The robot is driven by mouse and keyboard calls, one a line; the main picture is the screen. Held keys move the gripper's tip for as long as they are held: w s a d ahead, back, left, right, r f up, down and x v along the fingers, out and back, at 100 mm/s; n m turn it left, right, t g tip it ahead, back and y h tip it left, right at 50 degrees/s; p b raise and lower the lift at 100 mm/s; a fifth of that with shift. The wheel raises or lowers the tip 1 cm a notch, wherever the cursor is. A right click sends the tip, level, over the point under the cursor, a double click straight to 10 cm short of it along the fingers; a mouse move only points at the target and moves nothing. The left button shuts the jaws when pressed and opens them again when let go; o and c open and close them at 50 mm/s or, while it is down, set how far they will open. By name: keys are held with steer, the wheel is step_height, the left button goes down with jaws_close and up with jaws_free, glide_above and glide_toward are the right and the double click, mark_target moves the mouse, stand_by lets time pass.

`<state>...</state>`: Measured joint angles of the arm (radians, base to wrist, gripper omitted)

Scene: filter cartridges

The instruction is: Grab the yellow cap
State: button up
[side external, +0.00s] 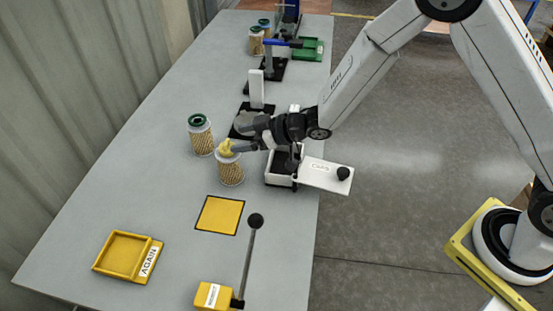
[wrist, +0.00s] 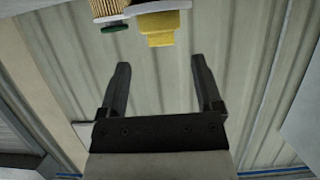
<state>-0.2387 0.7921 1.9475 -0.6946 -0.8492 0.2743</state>
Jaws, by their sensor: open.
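The yellow cap (side external: 226,149) sits on top of a tan pleated filter cartridge (side external: 231,171) that stands upright on the table. In the wrist view the yellow cap (wrist: 159,29) shows at the top middle, upside down, beyond my fingertips and roughly centred between them. My gripper (side external: 242,147) reaches in level from the right, with its fingertips close to the cap. In the wrist view my gripper (wrist: 162,68) is open, with nothing between its two dark fingers. Whether a fingertip touches the cap cannot be told from the side.
A green-capped cartridge (side external: 201,136) stands just behind and left. A white box (side external: 280,180) with a labelled lid (side external: 325,175) is below my wrist. A yellow mat (side external: 219,215), a yellow tray (side external: 127,257) and a lever (side external: 250,250) lie nearer the camera. Free table lies at left.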

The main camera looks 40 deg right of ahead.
mark_target(228, 144)
steer(key=shift+f+x, duration=0.25)
steer(key=shift+x, duration=2.15)
steer(key=c, duration=1.1)
steer(key=shift+s+f, duration=0.1)
jaws_close()
